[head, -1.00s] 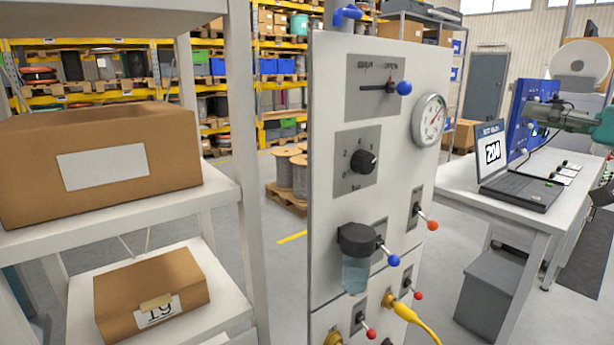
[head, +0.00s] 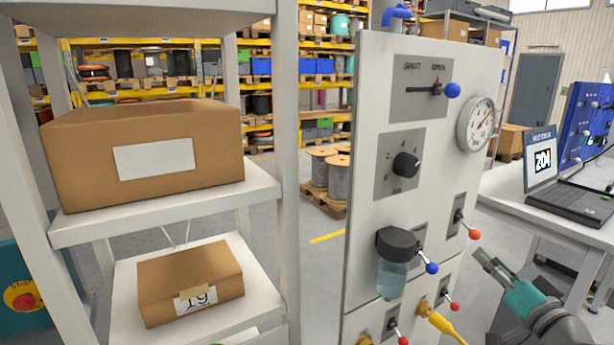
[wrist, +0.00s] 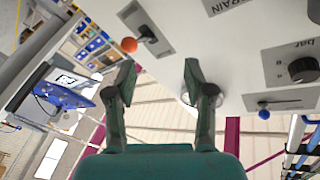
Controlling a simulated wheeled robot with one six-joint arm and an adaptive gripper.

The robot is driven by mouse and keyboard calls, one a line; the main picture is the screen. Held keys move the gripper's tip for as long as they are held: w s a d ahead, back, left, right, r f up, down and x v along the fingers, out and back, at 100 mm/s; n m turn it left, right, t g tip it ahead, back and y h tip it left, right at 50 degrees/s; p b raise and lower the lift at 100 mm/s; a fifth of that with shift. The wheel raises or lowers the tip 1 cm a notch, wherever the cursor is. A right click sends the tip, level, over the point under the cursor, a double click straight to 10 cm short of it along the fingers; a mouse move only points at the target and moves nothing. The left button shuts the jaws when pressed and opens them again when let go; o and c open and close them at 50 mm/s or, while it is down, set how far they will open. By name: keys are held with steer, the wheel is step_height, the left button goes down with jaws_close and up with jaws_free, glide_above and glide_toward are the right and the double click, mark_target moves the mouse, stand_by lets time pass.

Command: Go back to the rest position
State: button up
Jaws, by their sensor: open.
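My gripper (head: 487,262) is in the lower right of the head view, just right of the panel's lower part, with its teal body behind the fingertips. In the wrist view my gripper (wrist: 159,78) has its two dark green fingers spread apart with nothing between them. The white control panel (head: 440,85) stands upright in the middle of the head view. It also fills the upper right of the wrist view (wrist: 215,50). A red-knobbed lever (head: 473,234) is on the panel's right side, above and left of the fingertips in the head view.
A workbench (head: 510,190) with a laptop (head: 570,200) stands right of the panel. A white shelf (head: 270,205) at left holds an open cardboard box (head: 85,170) and a smaller box labelled 19 (head: 165,270). A yellow hose (head: 440,325) leaves the panel's lower right.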

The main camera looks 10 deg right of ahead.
steer(key=s+a+f+g+h, duration=0.1)
steer(key=s+a+f, duration=0.45)
steer(key=f, duration=0.35)
steer(key=s+a+f+g, duration=0.1)
steer(key=s+a+f, duration=0.45)
steer(key=f, duration=0.25)
steer(key=s+a+f+g+h, duration=0.1)
steer(key=s+a+f, duration=0.4)
steer(key=f, duration=0.4)
steer(key=s+a+n+y, duration=0.1)
steer(key=s+a+n, duration=0.2)
steer(key=s, duration=0.9)
steer(key=s+a+f+n+g+y, duration=0.1)
steer(key=s+a+n, duration=0.3)
steer(key=s, duration=0.9)
steer(key=a, duration=0.3)
steer(key=shift+a+y, duration=0.2)
steer(key=shift+y, duration=0.1)
